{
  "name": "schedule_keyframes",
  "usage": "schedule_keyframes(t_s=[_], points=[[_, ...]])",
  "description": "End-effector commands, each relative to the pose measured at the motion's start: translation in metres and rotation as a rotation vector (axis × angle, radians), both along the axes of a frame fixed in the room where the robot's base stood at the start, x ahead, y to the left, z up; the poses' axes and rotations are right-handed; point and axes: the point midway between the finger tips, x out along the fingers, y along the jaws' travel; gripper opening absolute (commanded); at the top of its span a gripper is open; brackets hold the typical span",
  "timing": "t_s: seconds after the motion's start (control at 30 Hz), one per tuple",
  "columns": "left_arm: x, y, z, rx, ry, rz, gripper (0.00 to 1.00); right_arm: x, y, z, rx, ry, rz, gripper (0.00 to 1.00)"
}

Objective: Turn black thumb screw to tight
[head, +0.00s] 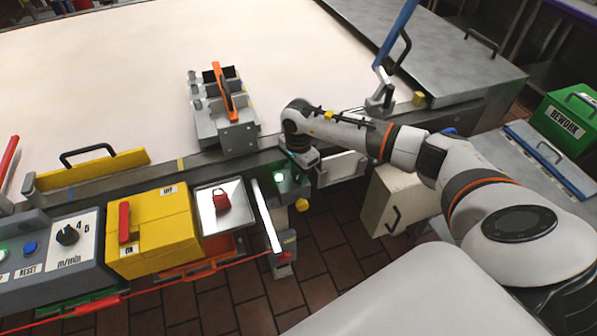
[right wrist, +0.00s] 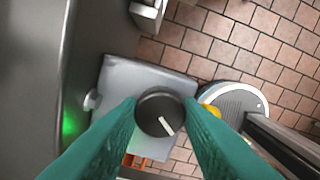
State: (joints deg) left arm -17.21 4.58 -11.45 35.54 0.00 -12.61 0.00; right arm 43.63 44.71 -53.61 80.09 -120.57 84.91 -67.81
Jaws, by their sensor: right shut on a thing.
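The black thumb screw (right wrist: 155,117) is a round dark knob with a white mark that points to the lower right in the right wrist view. It sits on a grey block (right wrist: 130,80). The teal fingers of my right gripper (right wrist: 162,112) are shut on it, one finger on each side. In the head view my right gripper (head: 303,162) reaches down at the machine's front edge, beside a green glow (head: 279,177). The screw cannot be made out there. My left gripper is not in view.
A grey bracket with an orange lever (head: 221,92) stands on the belt edge behind my right arm. A cream box (head: 385,205) stands right of the gripper.

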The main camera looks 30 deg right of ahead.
Motion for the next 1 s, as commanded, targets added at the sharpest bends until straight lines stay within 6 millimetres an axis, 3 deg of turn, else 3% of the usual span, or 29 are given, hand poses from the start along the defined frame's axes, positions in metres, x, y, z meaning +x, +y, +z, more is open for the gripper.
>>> schedule_keyframes(t_s=[1.0], points=[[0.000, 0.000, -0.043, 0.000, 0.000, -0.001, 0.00, 0.001, -0.001, 0.000, 0.001, -0.003, -0.909, 0.09]])
